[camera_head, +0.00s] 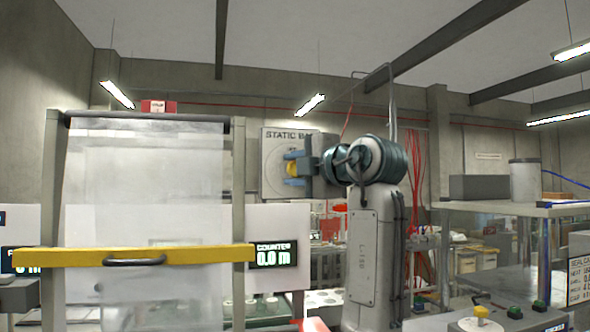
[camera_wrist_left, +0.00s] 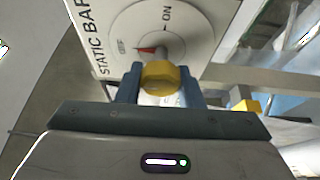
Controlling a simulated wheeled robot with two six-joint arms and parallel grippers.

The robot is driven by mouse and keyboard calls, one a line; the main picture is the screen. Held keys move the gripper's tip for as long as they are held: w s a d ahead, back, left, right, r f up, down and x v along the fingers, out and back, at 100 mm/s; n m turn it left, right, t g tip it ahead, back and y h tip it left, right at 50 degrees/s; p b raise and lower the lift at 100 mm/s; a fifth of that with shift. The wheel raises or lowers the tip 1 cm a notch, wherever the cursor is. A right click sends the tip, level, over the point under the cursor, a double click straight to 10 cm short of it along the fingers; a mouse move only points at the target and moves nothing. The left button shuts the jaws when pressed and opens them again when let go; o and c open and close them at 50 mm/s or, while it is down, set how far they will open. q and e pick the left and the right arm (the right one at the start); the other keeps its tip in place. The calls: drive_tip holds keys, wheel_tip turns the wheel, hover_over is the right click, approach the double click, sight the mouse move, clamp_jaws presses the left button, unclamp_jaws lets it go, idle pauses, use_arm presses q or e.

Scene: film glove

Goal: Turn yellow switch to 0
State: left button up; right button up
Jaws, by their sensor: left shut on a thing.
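The yellow switch (camera_head: 292,169) is a knob on the front of a pale panel (camera_head: 272,136) marked "STATIC BAR", in the middle of the head view. My left gripper (camera_head: 297,172) is shut on it, with blue fingers on both sides. In the left wrist view the knob (camera_wrist_left: 160,78) sits between the two fingers (camera_wrist_left: 160,84). Behind it is a round dial (camera_wrist_left: 185,35) with "ON" at its upper right and a small, hard-to-read label at its left. A red pointer (camera_wrist_left: 147,50) points left, toward that label. My right gripper is not in view.
A frame with hanging clear film and a yellow bar (camera_head: 190,257) stands at left, beside a counter display (camera_head: 272,254) reading 0.0 m. At right is a shelf (camera_head: 520,208) with a grey box. Another yellow knob (camera_head: 480,312) is at lower right.

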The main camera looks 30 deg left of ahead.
use_arm(q)
drive_tip(key=shift+r, duration=0.1)
drive_tip(key=o, duration=1)
drive_tip(key=shift+w+a, duration=0.1)
drive_tip(key=shift+c, duration=0.2)
drive_tip(key=b+v, duration=0.3)
drive_tip(key=v, duration=0.8)
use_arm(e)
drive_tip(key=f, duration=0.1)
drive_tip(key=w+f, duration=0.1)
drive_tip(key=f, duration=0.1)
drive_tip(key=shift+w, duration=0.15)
use_arm(q)
drive_tip(key=shift+a, duration=0.1)
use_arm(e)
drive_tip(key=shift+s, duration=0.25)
